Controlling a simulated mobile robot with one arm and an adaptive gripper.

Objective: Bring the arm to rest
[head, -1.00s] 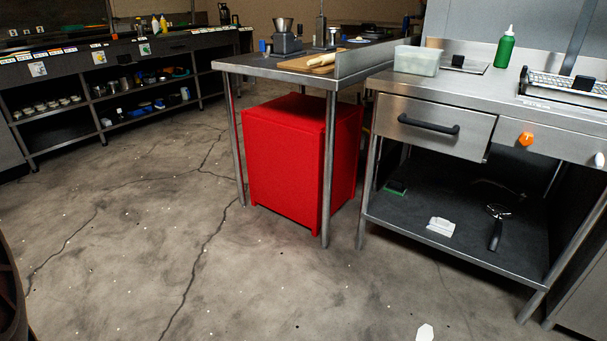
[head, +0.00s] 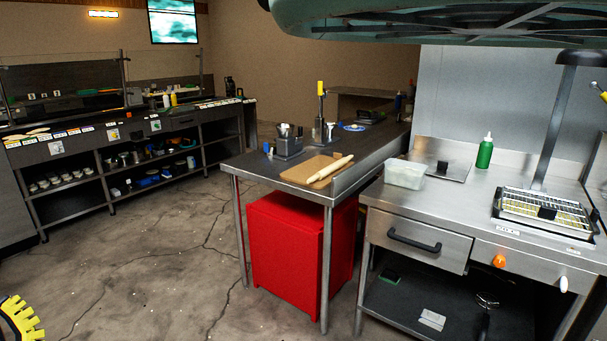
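I cannot make out my gripper or its fingers anywhere in the head view. No held object shows. A yellow toothed piece (head: 20,320) is cut off at the bottom left corner, and I cannot tell what it belongs to. The steel counter at the right (head: 455,205) carries a griddle with a wire rack (head: 545,211), a clear plastic tub (head: 405,173) and a green squeeze bottle (head: 485,152). No arm link is clearly seen over this counter.
A steel table (head: 245,165) holds a wooden board (head: 300,170) with a rolling pin (head: 331,168). A red box (head: 285,255) stands under it. A large greenish hood-like shape (head: 440,22) hangs across the top right. The floor (head: 150,270) at the left is open.

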